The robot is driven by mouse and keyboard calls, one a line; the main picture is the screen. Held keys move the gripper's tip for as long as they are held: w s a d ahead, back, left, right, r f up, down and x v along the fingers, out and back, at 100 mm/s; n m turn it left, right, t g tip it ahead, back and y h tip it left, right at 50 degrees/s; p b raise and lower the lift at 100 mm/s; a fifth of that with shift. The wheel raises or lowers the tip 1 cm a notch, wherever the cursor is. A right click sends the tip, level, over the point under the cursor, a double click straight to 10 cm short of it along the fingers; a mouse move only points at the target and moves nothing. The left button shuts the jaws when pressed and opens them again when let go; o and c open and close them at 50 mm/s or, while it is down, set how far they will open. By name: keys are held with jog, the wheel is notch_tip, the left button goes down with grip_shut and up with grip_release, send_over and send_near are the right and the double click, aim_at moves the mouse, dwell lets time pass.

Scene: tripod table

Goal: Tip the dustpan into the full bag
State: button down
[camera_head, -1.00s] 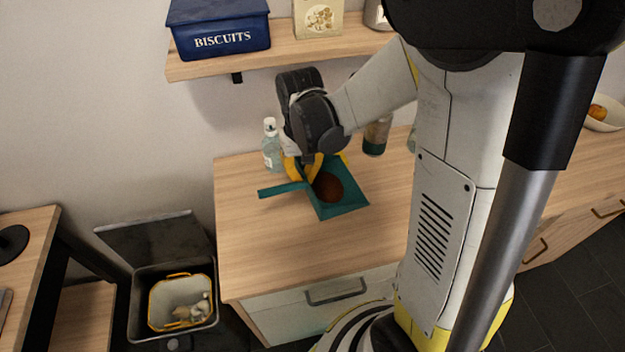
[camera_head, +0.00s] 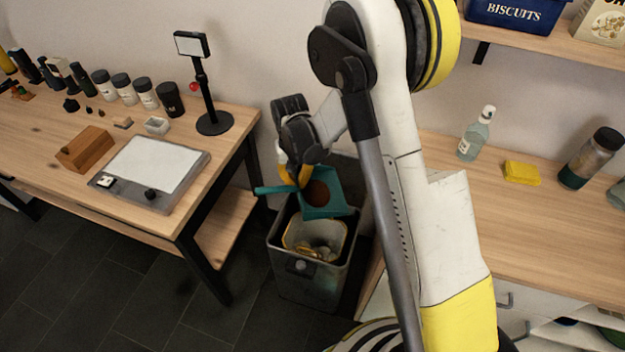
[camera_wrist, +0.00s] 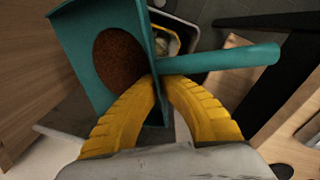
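The teal dustpan (camera_head: 336,200) holds a round brown heap (camera_head: 317,192). My gripper (camera_head: 303,180) is shut on the dustpan where its handle (camera_head: 273,190) joins the pan. In the wrist view the yellow fingers (camera_wrist: 162,84) pinch the pan's back wall, and the heap (camera_wrist: 118,60) still lies in the pan. The dustpan is raised over the rear of the grey bin (camera_head: 308,280). The yellow-rimmed bag (camera_head: 286,236) stands open inside the bin with rubbish in it. The pan hides part of the bag's back edge.
Dark floor lies free in front.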

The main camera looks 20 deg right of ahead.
jog(key=m+b, duration=0.2)
jog(key=b, duration=0.2)
send_over(278, 216)
jog(key=s, duration=0.2)
notch_tip(278, 216, down, 18)
jog(key=shift+a+f+b, duration=0.1)
jog(key=shift+f+b, duration=0.8)
jog(key=shift+f, duration=0.85)
jog(key=shift+r+y, duration=0.4)
jog(key=shift+r, duration=0.2)
jog(key=shift+d+r, duration=0.15)
jog(key=shift+d, duration=0.05)
jog(key=shift+s+d+r+y, duration=0.1)
jog(key=shift+d+r+y, duration=0.05)
jog(key=shift+r+y, duration=0.45)
jog(key=shift+d+r+t+y, duration=0.2)
jog(key=shift+r+t+y, duration=0.1)
jog(key=shift+r+y, duration=0.1)
